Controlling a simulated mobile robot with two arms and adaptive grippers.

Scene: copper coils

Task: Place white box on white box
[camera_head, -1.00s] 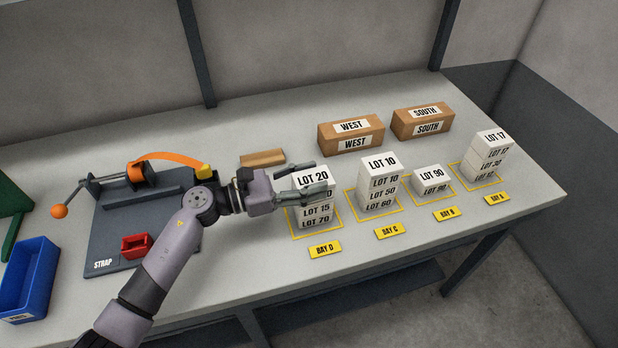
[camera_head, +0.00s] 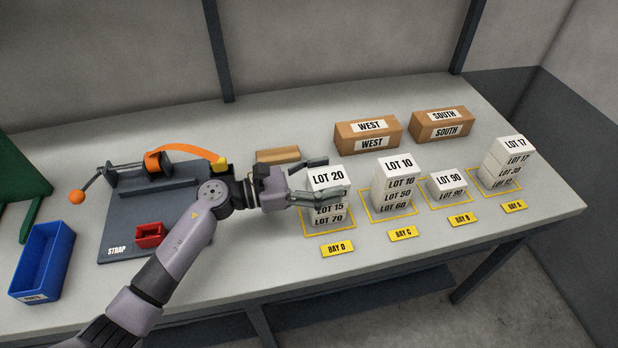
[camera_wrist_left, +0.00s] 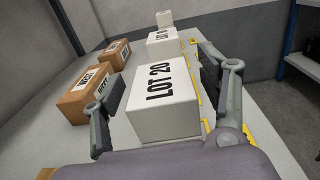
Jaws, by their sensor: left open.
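The white box LOT 20 (camera_head: 327,175) tops the stack in bay D, above LOT 15 (camera_head: 329,209) and LOT 70 (camera_head: 328,219). My left gripper (camera_head: 330,178) is open, with its fingers on either side of LOT 20. In the left wrist view LOT 20 (camera_wrist_left: 165,100) lies between the spread fingers (camera_wrist_left: 165,88), with a gap at the left finger. White boxes LOT 10 (camera_head: 398,165), LOT 50 and LOT 60 stack in bay C. LOT 90 (camera_head: 447,182) is a single box in bay B. LOT 17 (camera_head: 514,144) tops the stack in bay A. My right gripper is not in view.
Brown boxes WEST (camera_head: 368,136) and SOUTH (camera_head: 442,125) stand behind the stacks. Yellow bay labels (camera_head: 337,248) line the front.

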